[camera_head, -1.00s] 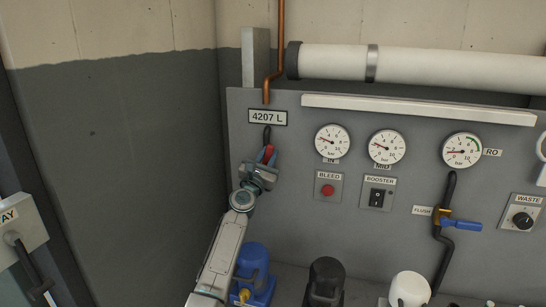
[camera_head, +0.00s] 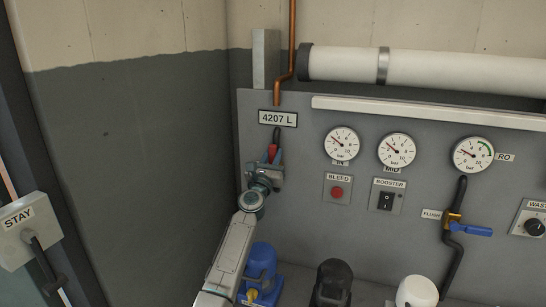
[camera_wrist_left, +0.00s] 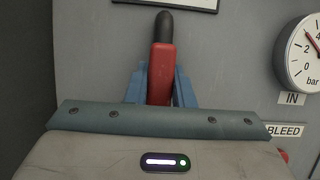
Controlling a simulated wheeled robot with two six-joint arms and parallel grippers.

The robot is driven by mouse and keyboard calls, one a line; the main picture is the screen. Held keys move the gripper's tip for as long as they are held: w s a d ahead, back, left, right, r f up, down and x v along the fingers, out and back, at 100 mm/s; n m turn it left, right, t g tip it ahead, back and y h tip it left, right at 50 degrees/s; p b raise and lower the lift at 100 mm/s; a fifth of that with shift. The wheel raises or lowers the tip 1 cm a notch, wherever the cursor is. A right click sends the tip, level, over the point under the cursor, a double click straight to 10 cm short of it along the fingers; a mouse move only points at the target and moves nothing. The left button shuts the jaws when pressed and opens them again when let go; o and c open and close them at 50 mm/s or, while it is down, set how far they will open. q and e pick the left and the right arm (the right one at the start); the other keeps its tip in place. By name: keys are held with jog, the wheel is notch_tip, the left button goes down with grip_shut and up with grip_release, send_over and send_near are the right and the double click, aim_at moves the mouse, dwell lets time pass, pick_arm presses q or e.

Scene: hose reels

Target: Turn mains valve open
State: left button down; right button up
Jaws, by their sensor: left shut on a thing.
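The mains valve shows as a red handle (camera_head: 273,151) below the "4207 L" plate, with a black pipe piece (camera_head: 277,132) above it. My left gripper (camera_head: 269,158) reaches up from below and its blue fingers are shut on the red handle. In the left wrist view the red handle (camera_wrist_left: 161,75) stands upright between the two blue fingers, with the black piece (camera_wrist_left: 164,28) above it. The valve body behind the gripper is hidden. My right gripper is out of view.
The "4207 L" plate (camera_head: 278,118) sits just above the valve. To the right are several gauges, the bleed button (camera_head: 337,192), the booster switch (camera_head: 387,201) and a blue flush lever (camera_head: 479,231). A blue pump (camera_head: 262,262) stands below, beside my arm.

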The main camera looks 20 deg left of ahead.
pick_arm(q)
jog(key=c, duration=1.2)
grip_release()
jog(key=shift+f, duration=0.1)
jog(key=shift+c, duration=0.2)
jog(key=shift+s+f+p, duration=0.15)
jog(key=shift+s+p, duration=0.25)
jog(key=shift+s, duration=0.05)
jog(key=p+v, duration=0.2)
jog(key=v, duration=0.8)
jog(key=shift+w, duration=0.1)
